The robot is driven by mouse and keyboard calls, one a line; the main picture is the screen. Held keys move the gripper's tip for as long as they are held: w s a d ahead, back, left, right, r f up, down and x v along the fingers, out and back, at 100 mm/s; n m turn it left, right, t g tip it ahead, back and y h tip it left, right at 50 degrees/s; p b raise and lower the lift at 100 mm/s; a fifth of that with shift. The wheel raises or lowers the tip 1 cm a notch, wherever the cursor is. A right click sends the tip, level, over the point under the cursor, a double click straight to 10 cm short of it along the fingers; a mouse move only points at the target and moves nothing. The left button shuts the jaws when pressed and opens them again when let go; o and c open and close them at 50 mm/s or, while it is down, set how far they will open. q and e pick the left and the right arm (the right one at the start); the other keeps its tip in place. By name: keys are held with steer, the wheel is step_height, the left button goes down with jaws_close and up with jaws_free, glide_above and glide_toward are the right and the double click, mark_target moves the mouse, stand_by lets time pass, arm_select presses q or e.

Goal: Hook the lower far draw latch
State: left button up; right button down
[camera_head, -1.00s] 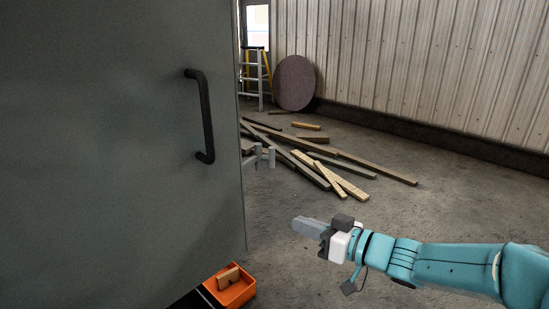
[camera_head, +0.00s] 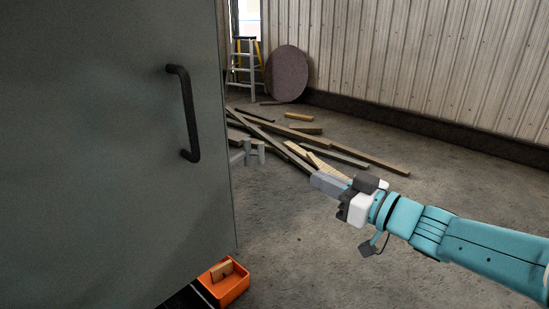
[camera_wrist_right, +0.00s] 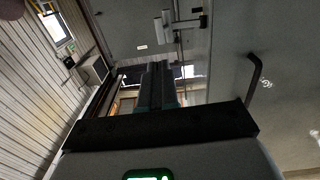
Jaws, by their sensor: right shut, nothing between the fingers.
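A large grey enclosure door (camera_head: 100,150) with a black bar handle (camera_head: 188,113) fills the left of the head view. A pale grey latch-like fitting (camera_head: 248,153) sticks out past the door's right edge; I cannot tell which latch it is. A similar pale fitting (camera_wrist_right: 168,24) shows at the top of the right wrist view, on a grey panel, with the black handle (camera_wrist_right: 255,80) to its right. My right gripper (camera_head: 318,181) is shut and empty, right of the fitting and apart from it, pointing left. My left gripper is out of view.
An orange bin (camera_head: 228,284) holding a tan piece sits on the floor at the door's lower edge. Loose planks (camera_head: 330,150), a round brown disc (camera_head: 287,74) and a stepladder (camera_head: 246,65) are farther back. The concrete floor on the right is clear.

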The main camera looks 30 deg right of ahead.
mark_target(263, 154)
steer(key=p+x, duration=0.2)
steer(key=x, duration=1.1)
steer(key=shift+w, duration=0.3)
steer(key=shift+a, duration=0.1)
steer(key=shift+w+f, duration=0.1)
steer(key=shift+f, duration=0.05)
steer(key=shift+y, duration=0.3)
